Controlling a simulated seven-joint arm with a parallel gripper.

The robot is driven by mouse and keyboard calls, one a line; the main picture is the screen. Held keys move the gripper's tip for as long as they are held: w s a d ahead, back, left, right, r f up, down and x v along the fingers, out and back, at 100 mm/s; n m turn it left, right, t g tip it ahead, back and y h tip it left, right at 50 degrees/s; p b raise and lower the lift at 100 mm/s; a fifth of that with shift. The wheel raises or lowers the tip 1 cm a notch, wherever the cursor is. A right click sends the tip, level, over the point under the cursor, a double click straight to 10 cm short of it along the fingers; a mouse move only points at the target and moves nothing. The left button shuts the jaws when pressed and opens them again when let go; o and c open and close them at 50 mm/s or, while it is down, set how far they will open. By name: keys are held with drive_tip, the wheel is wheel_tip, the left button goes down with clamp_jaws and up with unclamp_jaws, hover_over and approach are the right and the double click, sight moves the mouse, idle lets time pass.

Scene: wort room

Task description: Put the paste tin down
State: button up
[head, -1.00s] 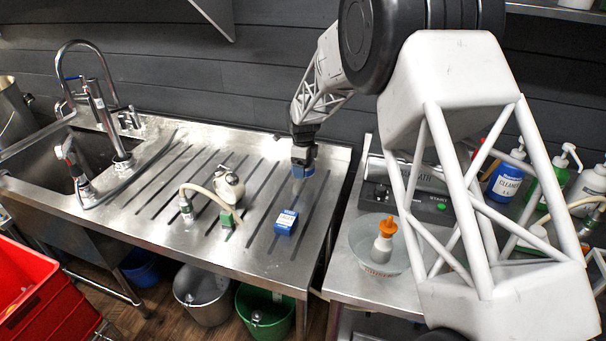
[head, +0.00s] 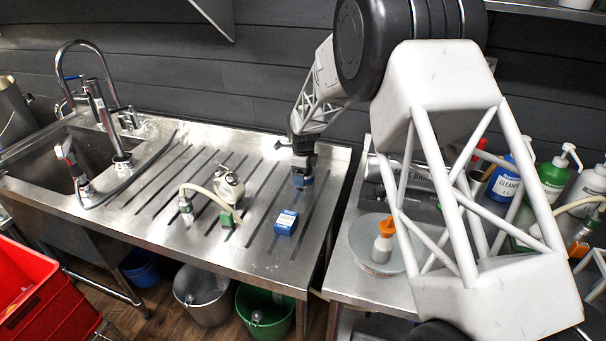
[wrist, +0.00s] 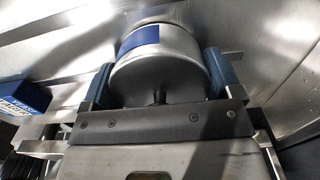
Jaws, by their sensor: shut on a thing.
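The paste tin (wrist: 160,75) is a round grey metal tin with a blue label patch, seen large in the wrist view. My gripper (wrist: 161,78) is shut on it, with one blue finger pad at each side. In the head view my gripper (head: 303,179) points down over the right end of the ribbed steel drainboard (head: 260,262). The tin is mostly hidden there by the fingers. It is low over the steel, and I cannot tell whether its base touches.
A blue yeast box (head: 286,222) lies on the drainboard in front of my gripper. A side table with a glass bowl (head: 362,262) stands right, across a gap.

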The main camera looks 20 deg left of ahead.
drive_tip(key=shift+f, duration=0.1)
drive_tip(key=o, duration=1.8)
wheel_tip(320, 180, up, 12)
drive_tip(key=shift+r, duration=0.1)
